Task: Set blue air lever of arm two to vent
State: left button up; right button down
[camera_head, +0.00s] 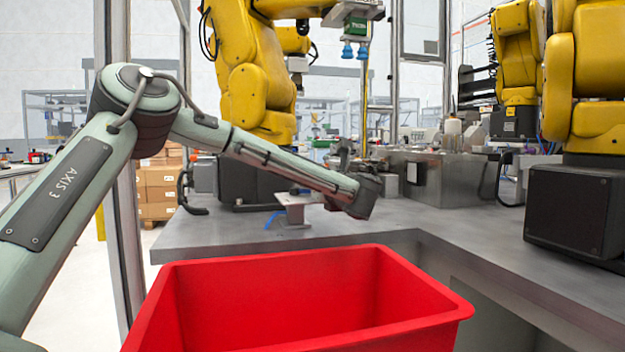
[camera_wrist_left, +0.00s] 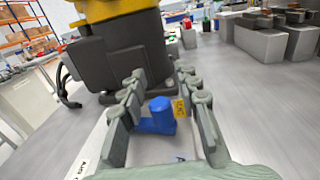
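The blue air lever (camera_wrist_left: 158,112) stands on a pale plate in the left wrist view, with a small yellow tag (camera_wrist_left: 179,108) beside it. My left gripper (camera_wrist_left: 161,78) is open, with its two grey-green fingers apart on either side of the lever in that view. I cannot tell whether they touch it. In the head view my left arm reaches in from the left over the workbench. A little blue (camera_head: 274,219) shows by a metal block (camera_head: 295,205) below the forearm; I cannot tell whether it is the lever. My right gripper is not in view.
A yellow robot arm (camera_head: 262,85) stands on a dark base (camera_wrist_left: 125,50) just beyond the lever. A red bin (camera_head: 300,258) stands in front of the grey workbench (camera_head: 420,222). Another yellow arm (camera_head: 597,75) stands at the right. The bench's middle is clear.

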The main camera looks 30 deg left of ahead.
pick_arm(q)
jog(key=v, duration=1.2)
jog(key=shift+o, duration=0.5)
jog(key=shift+w+r, duration=0.1)
